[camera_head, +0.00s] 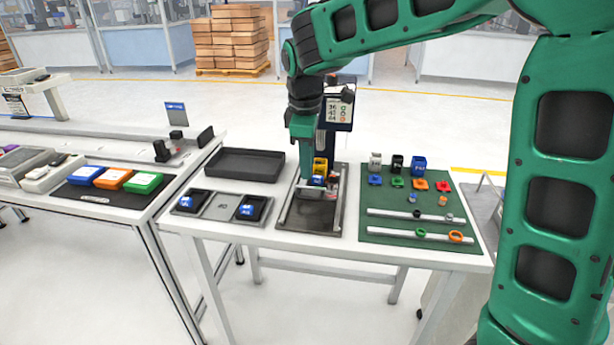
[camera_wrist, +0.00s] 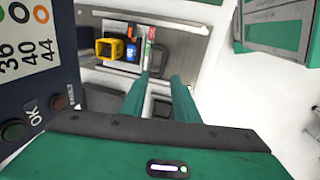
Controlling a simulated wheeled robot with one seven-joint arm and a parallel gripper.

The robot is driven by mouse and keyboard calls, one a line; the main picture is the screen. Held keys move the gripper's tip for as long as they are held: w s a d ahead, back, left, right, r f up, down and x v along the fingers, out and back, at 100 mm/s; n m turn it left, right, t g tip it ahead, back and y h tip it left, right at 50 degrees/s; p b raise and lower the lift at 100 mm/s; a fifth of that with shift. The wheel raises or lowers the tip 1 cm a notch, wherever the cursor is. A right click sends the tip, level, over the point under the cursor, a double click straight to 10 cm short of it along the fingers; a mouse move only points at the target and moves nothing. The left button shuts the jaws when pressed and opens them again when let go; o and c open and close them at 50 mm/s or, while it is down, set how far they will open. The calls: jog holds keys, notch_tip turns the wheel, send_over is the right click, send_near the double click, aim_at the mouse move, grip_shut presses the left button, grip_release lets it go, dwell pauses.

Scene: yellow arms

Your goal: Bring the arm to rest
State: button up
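My green arm (camera_head: 385,28) reaches from the right over the back of the white table and bends down at the wrist. My gripper (camera_head: 305,178) points downward over the dark fixture plate (camera_head: 312,214). In the wrist view, the two green fingers of my gripper (camera_wrist: 160,77) stand apart with a gap between them, and I see nothing held there. A yellow part (camera_head: 320,165) and a blue part (camera_head: 318,181) are on the fixture, close to my fingers in the head view. In the wrist view, the yellow part (camera_wrist: 104,50) lies beyond and left of the fingertips.
A display panel (camera_head: 339,112) stands close behind my wrist. A black tray (camera_head: 245,164) and dark bins (camera_head: 252,207) lie left. A green mat (camera_head: 400,226) with coloured parts and rails lies right. A side table (camera_head: 150,200) holds coloured boxes. Open floor lies behind.

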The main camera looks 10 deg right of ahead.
jog(key=shift+s+r, duration=0.1)
jog(key=shift+r, duration=0.55)
jog(key=s+d+m+g, duration=0.1)
jog(key=s+d+m, duration=1.1)
jog(key=d, duration=0.8)
jog(key=s+d+f+m, duration=0.2)
jog(key=s, duration=0.5)
jog(key=s+d+f+m, duration=0.2)
jog(key=s+m, duration=0.1)
jog(key=s, duration=0.4)
jog(key=s+d+f+m+y, duration=0.1)
jog(key=s+d+f+m, duration=0.1)
jog(key=s, duration=0.6)
jog(key=shift+f+m+g, duration=0.15)
jog(key=shift+m+g, duration=0.25)
jog(key=shift+m, duration=0.2)
